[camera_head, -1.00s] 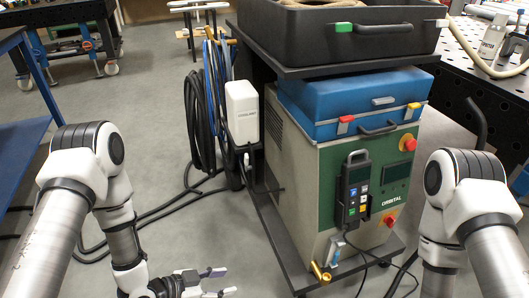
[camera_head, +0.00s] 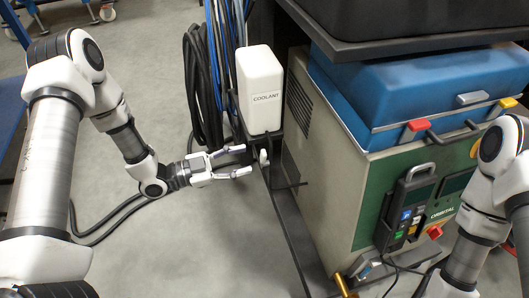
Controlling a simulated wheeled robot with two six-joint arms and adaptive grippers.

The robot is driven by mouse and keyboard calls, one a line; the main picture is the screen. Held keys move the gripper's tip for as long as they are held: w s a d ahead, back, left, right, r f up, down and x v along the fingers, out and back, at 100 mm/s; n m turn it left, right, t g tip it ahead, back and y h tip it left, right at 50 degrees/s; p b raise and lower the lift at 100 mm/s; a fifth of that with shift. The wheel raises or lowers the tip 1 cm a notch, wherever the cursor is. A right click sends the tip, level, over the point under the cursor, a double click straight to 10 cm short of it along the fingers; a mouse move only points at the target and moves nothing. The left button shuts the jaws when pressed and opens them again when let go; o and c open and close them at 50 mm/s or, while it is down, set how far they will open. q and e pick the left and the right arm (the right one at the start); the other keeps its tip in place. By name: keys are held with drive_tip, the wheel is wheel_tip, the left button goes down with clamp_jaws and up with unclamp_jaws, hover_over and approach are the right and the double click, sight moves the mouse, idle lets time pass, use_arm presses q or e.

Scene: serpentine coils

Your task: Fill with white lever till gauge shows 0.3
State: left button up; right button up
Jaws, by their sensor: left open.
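A small whitish lever (camera_head: 263,157) shows below the tank, partly in shadow. My left gripper (camera_head: 243,160) is open and empty, its fingertips pointing right, just left of the lever and below the tank. I cannot tell whether a fingertip touches the lever. No gauge reading can be made out. My right arm shows at the right edge, but its gripper is out of view.
The green-fronted machine (camera_head: 345,190) bears a blue case (camera_head: 375,85). A handheld controller (camera_head: 408,208) hangs on its front. Black and blue hoses (camera_head: 205,85) hang behind my left gripper. A brass fitting (camera_head: 343,285) is low in front. The grey floor at left is mostly clear.

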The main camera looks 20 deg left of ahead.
sight(261, 156)
use_arm(q)
drive_tip(key=b+x, duration=0.1)
drive_tip(key=x, duration=0.5)
drive_tip(key=shift+w+f, duration=0.15)
drive_tip(key=shift+w, duration=0.05)
clamp_jaws()
